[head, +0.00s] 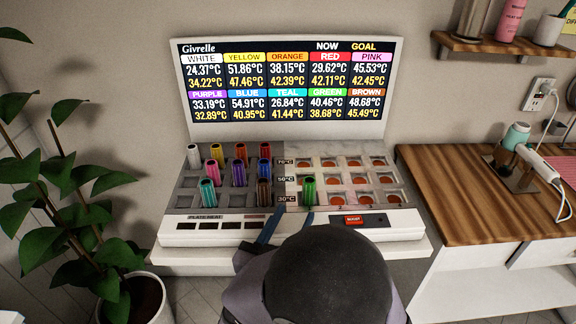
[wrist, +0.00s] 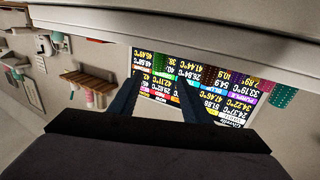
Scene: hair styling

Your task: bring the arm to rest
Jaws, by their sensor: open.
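My gripper (head: 288,226) is low at the front edge of the roller station, mostly hidden behind my dark arm in the head view. Its two dark fingers are apart with nothing between them; they also show in the wrist view (wrist: 162,92), with the display beyond. The green roller (head: 309,188) stands upright in the front row of the station's right section, just beyond the right finger. Other rollers stand in the left section, among them the teal roller (head: 207,195), brown roller (head: 263,191), white roller (head: 193,156) and red roller (head: 265,152).
The display (head: 290,82) stands behind the roller station (head: 395,226) and lists temperatures by colour. A leafy plant (head: 110,200) is at the left. A wooden counter (head: 450,190) with a hot tool (head: 540,165) is at the right. A shelf (head: 480,42) is above it.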

